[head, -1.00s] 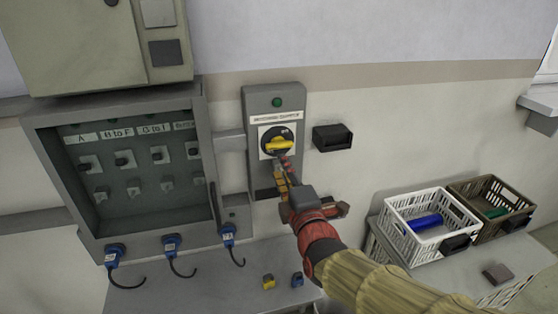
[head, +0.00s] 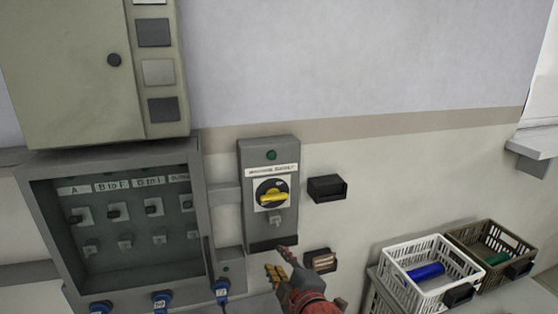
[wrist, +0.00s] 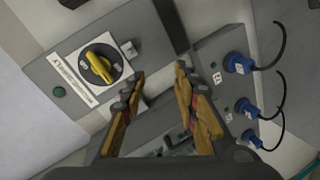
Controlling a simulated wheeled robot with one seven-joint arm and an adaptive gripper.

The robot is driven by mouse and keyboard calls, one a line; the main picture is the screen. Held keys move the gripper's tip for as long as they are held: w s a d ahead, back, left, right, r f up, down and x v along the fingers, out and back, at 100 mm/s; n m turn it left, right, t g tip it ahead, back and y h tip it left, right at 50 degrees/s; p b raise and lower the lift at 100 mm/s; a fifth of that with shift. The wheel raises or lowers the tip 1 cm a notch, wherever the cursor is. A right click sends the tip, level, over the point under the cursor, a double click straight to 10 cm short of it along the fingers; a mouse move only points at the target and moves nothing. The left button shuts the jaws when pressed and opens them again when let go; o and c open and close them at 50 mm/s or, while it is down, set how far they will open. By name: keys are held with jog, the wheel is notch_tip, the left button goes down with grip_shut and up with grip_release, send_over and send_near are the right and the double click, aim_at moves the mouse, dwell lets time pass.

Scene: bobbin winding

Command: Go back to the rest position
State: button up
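My gripper (head: 285,264) is low in the head view, just below the grey switch box (head: 268,225). The wrist view shows its two orange and black fingers (wrist: 158,95) spread apart with nothing between them. The switch box carries a yellow rotary knob (head: 272,197) on a black disc, with a green lamp (head: 271,155) above. The knob lies about level in the head view. It also shows in the wrist view (wrist: 98,63), to the left of the fingers and apart from them.
An open grey panel (head: 25,215) with small switches stands at left, with blue plugs (head: 221,290) along its bottom. A black holder (head: 326,188) is on the wall. A white crate (head: 400,285) with a blue bobbin and a brown crate (head: 520,243) stand at right.

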jog(key=s+d+f+m+g+h, duration=0.1)
jog(key=s+d+f+m+g, duration=0.35)
jog(key=s, duration=0.25)
jog(key=s+d+f+m+g+h, duration=0.1)
jog(key=s+d+f+m+g, duration=0.25)
jog(key=s+m, duration=0.3)
jog(key=s+d+r+m+h, duration=0.2)
jog(key=s+d+r+m, duration=0.2)
jog(key=s+d, duration=0.6)
jog(key=shift+s+d+r+m+h, duration=0.25)
jog(key=shift+d+r+m+h, duration=0.15)
jog(key=shift+m, duration=0.5)
